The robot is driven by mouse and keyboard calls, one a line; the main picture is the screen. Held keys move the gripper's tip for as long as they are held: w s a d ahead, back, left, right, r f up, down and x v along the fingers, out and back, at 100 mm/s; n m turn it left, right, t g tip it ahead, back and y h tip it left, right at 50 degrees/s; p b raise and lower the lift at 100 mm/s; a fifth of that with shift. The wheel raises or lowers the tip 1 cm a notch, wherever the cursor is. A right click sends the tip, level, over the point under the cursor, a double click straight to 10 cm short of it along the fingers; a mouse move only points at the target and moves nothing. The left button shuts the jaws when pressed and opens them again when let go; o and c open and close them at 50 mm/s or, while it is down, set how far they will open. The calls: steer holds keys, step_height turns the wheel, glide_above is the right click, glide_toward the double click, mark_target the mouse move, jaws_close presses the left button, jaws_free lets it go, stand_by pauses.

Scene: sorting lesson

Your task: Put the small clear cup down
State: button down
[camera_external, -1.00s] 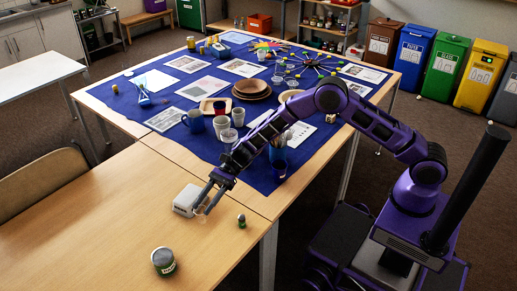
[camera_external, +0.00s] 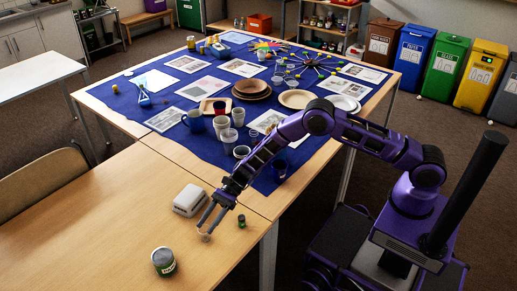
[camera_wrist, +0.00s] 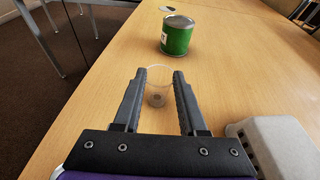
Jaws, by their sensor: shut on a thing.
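The small clear cup (camera_wrist: 157,92) is between the two fingertips of my gripper (camera_wrist: 159,74) in the wrist view. The fingers are shut on its sides, near the rim. In the external view the cup (camera_external: 205,238) shows faintly under my gripper (camera_external: 206,228), low over the bare wooden table (camera_external: 110,225). I cannot tell whether its base touches the wood.
A green can (camera_external: 164,262) stands nearby on the wood, also in the wrist view (camera_wrist: 177,38). A white box (camera_external: 189,200) and a small dark bottle (camera_external: 241,221) are close to my gripper. A blue cloth (camera_external: 120,98) with cups and plates lies behind.

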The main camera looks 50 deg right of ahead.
steer(key=shift+c, duration=2.2)
jaws_free()
steer(key=shift+f, duration=0.15)
steer(key=shift+d+r, duration=0.15)
steer(key=shift+r, duration=0.15)
steer(key=p+v, duration=0.1)
steer(key=v, duration=1)
steer(key=shift+d, duration=0.35)
steer(key=shift+r, duration=0.1)
